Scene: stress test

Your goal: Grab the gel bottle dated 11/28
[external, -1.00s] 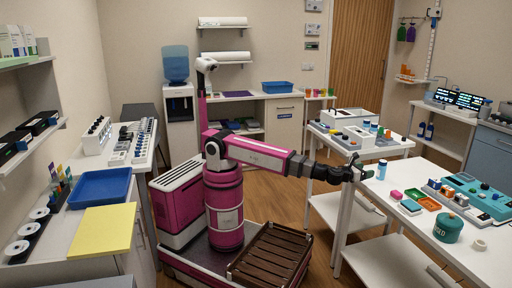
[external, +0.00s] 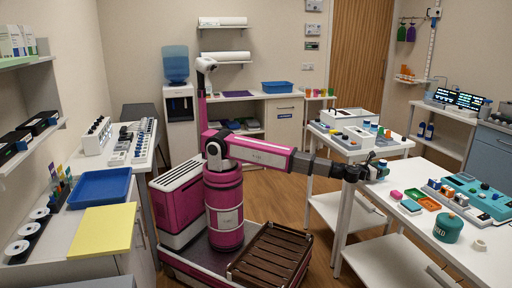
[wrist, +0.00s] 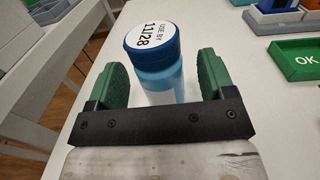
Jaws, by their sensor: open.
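The gel bottle (wrist: 160,78) is light blue with a darker blue cap, and its white lid label reads "USE BY 11/28". It stands on the white table in the wrist view. My gripper (wrist: 165,75) is open, with one green finger pad on each side of the bottle; I cannot tell whether either pad touches it.
A green tray marked OK (wrist: 297,58) lies to the right in the wrist view. The table's left edge (wrist: 75,85) is close to my left finger.

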